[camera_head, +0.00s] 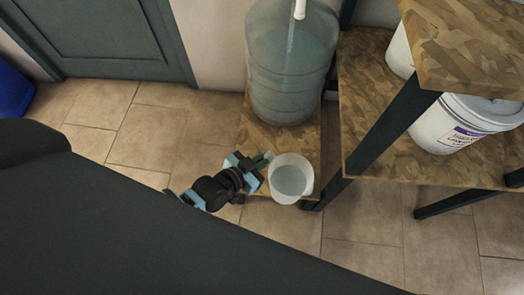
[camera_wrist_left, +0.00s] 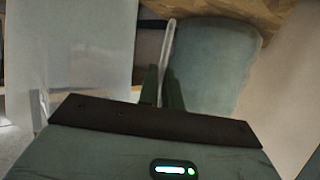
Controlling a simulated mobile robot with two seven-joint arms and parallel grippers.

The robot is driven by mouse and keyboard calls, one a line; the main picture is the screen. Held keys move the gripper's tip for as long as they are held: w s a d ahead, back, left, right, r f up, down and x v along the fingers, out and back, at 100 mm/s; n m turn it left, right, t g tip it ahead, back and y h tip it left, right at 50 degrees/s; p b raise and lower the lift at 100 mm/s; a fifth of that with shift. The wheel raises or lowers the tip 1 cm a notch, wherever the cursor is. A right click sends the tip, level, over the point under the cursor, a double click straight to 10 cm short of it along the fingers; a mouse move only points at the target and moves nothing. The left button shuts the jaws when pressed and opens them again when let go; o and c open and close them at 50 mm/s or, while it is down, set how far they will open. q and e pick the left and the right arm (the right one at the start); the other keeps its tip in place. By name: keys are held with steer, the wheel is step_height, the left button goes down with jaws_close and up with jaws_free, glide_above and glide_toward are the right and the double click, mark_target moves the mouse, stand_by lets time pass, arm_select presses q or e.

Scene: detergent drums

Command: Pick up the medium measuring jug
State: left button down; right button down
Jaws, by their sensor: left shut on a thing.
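The measuring jug (camera_head: 291,180) is a pale translucent cup, seen from above in the head view, with an open round top. It appears upright in front of the large drum, over the front right edge of the low wooden stand. My left gripper (camera_head: 262,167) is at its left side. In the left wrist view the jug's pale wall (camera_wrist_left: 90,50) fills the left. There the left gripper's fingers (camera_wrist_left: 163,85) are shut on a thin pale strip, apparently the jug's handle. I cannot tell whether the jug touches the stand. My right gripper is not in view.
A large blue-grey translucent drum (camera_head: 290,65) stands on the low wooden stand (camera_head: 232,170). At the right is a wooden shelf (camera_head: 365,65) with dark legs and white tubs (camera_head: 450,130). A grey door (camera_head: 100,35) and blue object (camera_head: 12,92) are at the left.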

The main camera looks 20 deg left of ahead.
arm_select(q)
steer(key=shift+s+d+r, duration=0.2)
steer(key=shift+s+d, duration=0.15)
steer(key=shift+s, duration=0.15)
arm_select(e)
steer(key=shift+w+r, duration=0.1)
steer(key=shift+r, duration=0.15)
arm_select(q)
steer(key=c, duration=2.1)
jaws_free()
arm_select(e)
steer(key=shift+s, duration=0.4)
arm_select(q)
jaws_close()
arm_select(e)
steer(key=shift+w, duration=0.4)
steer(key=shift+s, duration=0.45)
